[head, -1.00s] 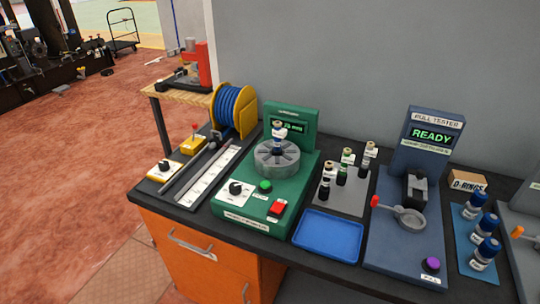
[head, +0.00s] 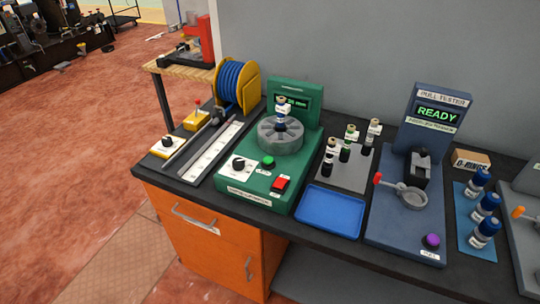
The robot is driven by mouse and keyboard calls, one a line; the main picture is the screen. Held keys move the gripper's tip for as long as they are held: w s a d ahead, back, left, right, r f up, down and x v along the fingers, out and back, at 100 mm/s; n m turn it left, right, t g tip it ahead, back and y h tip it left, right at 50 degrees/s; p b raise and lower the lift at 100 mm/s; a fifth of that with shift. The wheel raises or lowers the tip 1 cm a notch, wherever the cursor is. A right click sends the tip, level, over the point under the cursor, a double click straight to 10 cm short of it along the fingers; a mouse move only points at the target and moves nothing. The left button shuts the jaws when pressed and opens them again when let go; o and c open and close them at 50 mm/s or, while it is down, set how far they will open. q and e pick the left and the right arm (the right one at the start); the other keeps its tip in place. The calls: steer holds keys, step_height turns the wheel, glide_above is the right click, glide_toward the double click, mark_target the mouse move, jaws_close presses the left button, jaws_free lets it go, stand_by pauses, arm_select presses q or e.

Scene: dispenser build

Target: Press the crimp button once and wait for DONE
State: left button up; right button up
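The green crimp machine (head: 266,184) stands on the dark bench. The machine's small screen (head: 292,101) shows green text too small to read, partly behind that part. Neither of my grippers shows in the head view.
A blue empty tray (head: 331,211) lies right of the machine. Several small vials stand on a grey plate (head: 347,174). The pull tester (head: 405,218) reads READY. Blue-capped bottles stand on a blue mat (head: 478,244) at right. A blue hose reel (head: 235,82) stands at left.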

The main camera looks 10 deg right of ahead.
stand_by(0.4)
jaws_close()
